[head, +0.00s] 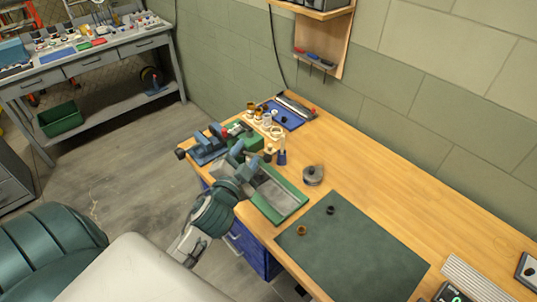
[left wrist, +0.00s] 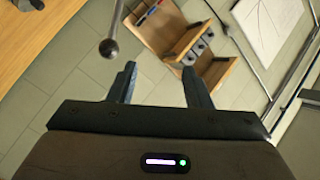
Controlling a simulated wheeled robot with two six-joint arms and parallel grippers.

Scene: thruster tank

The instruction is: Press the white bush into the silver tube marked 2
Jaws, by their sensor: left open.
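My left gripper (head: 240,160) is over the near left end of the workbench, by a green tray (head: 291,212). In the left wrist view its two blue fingers stand wide apart with nothing between them, so the left gripper (left wrist: 160,84) is open and empty. Several small white, brass and dark parts stand in a pale rack (head: 266,123) behind it. I cannot tell which part is the white bush. The silver tube marked 2 cannot be made out; no number is legible. My right gripper is not in view.
A blue vise (head: 208,148) sits at the bench's left end. A round grey part (head: 313,175) stands right of the tray. A brass ring (head: 301,230) and a dark ring (head: 330,210) lie on the otherwise clear green mat (head: 355,255). A ball-ended rod (left wrist: 108,47) shows in the wrist view.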

